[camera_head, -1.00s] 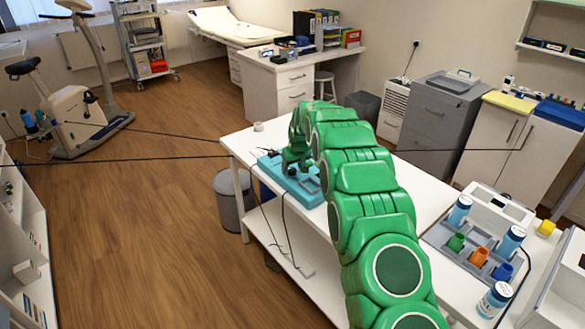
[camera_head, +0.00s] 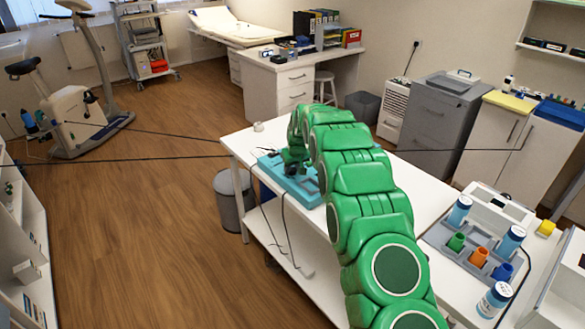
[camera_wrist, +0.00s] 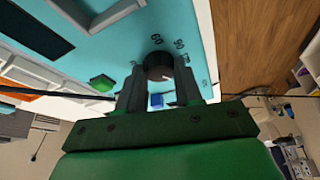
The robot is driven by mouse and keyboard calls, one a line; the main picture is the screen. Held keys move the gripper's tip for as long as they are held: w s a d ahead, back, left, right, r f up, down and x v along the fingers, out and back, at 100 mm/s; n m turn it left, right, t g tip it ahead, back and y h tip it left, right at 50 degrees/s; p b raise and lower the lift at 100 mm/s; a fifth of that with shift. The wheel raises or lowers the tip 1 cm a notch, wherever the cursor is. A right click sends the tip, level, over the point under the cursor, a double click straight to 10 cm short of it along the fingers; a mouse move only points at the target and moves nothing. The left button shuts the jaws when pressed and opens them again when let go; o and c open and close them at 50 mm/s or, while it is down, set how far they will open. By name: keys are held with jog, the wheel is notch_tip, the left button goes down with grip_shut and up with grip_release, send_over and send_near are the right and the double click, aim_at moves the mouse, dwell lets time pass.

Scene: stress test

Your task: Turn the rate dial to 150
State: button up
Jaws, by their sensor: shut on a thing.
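The rate dial (camera_wrist: 158,66) is a dark round knob on a teal panel (camera_wrist: 110,58). Printed numbers 60 and 90 are readable beside it in the wrist view; other marks are too small or partly covered. My gripper (camera_wrist: 158,86) is shut on the dial, one finger on each side of it. The dial's pointer setting cannot be read clearly. In the head view the teal panel (camera_head: 309,193) lies on the white table, and my gripper (camera_head: 294,168) is down over it, hiding the dial.
A dark cable (camera_head: 283,215) hangs over the front edge of the white table (camera_head: 240,150). A grey tray with bottles and coloured cups (camera_head: 479,256) stands to the right.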

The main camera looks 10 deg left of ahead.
jog(key=shift+m, duration=0.7)
jog(key=o, duration=1)
jog(key=shift+r, duration=0.1)
jog(key=v, duration=0.6)
jog(key=shift+s+r, duration=0.25)
jog(key=shift+r, duration=0.05)
jog(key=shift+s+r+h, duration=0.2)
jog(key=shift+r+h, duration=0.1)
jog(key=shift+r, duration=0.1)
